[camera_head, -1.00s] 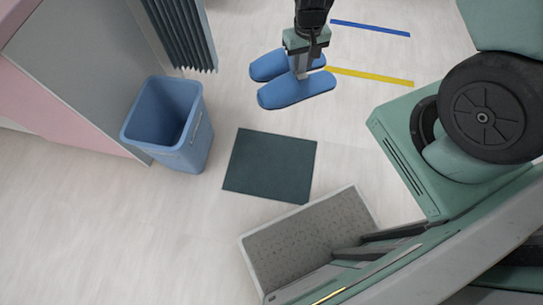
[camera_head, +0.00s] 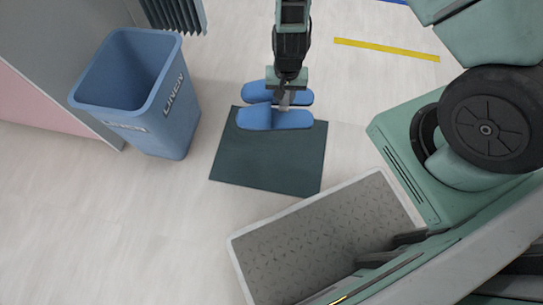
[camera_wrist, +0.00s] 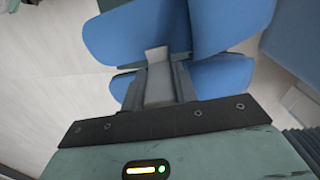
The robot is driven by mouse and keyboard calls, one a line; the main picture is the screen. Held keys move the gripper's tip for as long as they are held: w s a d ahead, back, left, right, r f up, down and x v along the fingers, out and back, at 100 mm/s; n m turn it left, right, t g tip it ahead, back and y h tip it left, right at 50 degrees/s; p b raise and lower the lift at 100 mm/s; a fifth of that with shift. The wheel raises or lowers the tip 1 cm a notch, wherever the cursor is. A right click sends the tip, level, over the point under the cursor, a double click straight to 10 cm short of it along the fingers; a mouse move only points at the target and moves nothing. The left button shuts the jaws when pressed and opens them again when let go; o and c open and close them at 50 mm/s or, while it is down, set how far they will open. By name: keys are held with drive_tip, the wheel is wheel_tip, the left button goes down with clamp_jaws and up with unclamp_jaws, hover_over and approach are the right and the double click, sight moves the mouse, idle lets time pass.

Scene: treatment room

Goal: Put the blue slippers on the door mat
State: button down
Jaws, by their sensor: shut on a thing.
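The two blue slippers (camera_head: 275,119) lie side by side in my gripper (camera_head: 284,103), over the far edge of the dark green door mat (camera_head: 265,165). My gripper is shut on them from above. In the wrist view both slippers (camera_wrist: 160,30) show on either side of the fingers (camera_wrist: 158,78). Whether the slippers touch the mat or hang just above it cannot be told. The near part of the mat is bare.
A blue linen bin (camera_head: 150,95) stands left of the mat. A grey speckled tray-like platform (camera_head: 310,245) lies close to the mat's near edge. A yellow floor line (camera_head: 387,49) runs at the far right. The floor at lower left is clear.

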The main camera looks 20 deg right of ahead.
drive_tip(key=m+b, duration=0.2)
drive_tip(key=b, duration=0.9)
approach(277, 150)
drive_tip(key=shift+w+f+b, duration=0.1)
drive_tip(key=shift+f+b, duration=1.45)
drive_tip(key=shift+b, duration=1.45)
drive_tip(key=c, duration=1.1)
unclamp_jaws()
